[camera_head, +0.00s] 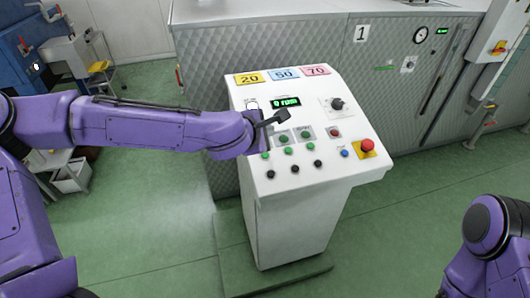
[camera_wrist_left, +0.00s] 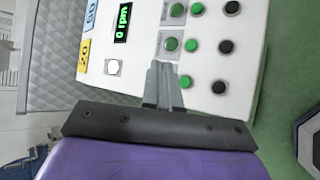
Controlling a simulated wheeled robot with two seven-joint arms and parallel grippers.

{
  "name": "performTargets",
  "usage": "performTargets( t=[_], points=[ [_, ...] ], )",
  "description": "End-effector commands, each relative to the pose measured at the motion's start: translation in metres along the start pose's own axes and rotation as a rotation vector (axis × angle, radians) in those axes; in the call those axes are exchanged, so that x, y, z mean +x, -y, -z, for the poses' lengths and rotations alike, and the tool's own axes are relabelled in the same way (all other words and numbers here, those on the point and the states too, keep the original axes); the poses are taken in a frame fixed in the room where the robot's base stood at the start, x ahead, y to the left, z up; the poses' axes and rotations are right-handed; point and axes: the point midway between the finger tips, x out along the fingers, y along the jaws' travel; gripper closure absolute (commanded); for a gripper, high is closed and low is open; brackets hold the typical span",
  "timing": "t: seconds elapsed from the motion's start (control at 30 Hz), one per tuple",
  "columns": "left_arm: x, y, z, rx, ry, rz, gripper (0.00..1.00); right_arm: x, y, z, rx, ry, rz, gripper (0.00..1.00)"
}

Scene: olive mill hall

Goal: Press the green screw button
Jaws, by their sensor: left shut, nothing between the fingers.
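The white control panel (camera_head: 235,100) has several green buttons, and their labels are too small to read, so I cannot tell which is the screw button. Two larger green buttons (camera_head: 283,139) sit on grey plates. Below them is a row of small green buttons (camera_head: 288,150), then a row of black ones (camera_head: 294,168). My left gripper (camera_head: 283,115) is shut and empty over the panel, just below the display. In the left wrist view its fingers (camera_wrist_left: 164,70) point towards a larger green button (camera_wrist_left: 171,43); contact cannot be told. My right gripper is out of view.
A green "0 rpm" display (camera_head: 287,102), a black knob (camera_head: 337,103), a red button (camera_head: 334,132), a blue button (camera_head: 344,153) and a red emergency stop (camera_head: 367,146) share the panel. A large quilted metal machine (camera_head: 385,75) stands behind. Green floor (camera_head: 405,220) is clear to the right.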

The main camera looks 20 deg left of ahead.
Motion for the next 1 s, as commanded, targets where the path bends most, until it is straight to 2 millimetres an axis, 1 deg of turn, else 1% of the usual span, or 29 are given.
performTargets(
  t=[0.17,0.27,0.6,0.8,1.0],
  points=[
    [0.007,0.006,0.005,0.0,-0.001,0.001,1.0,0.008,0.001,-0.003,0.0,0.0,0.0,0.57],
    [0.014,0.012,0.011,-0.001,-0.001,0.001,1.0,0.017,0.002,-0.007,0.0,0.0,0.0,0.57],
    [0.049,0.038,0.037,-0.001,-0.002,0.0,1.0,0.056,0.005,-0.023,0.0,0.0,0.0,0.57],
    [0.061,0.045,0.045,-0.001,-0.001,-0.001,1.0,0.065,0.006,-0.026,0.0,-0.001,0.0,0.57],
    [0.061,0.044,0.045,-0.001,-0.001,-0.001,1.0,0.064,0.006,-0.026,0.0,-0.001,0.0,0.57]
  ],
)
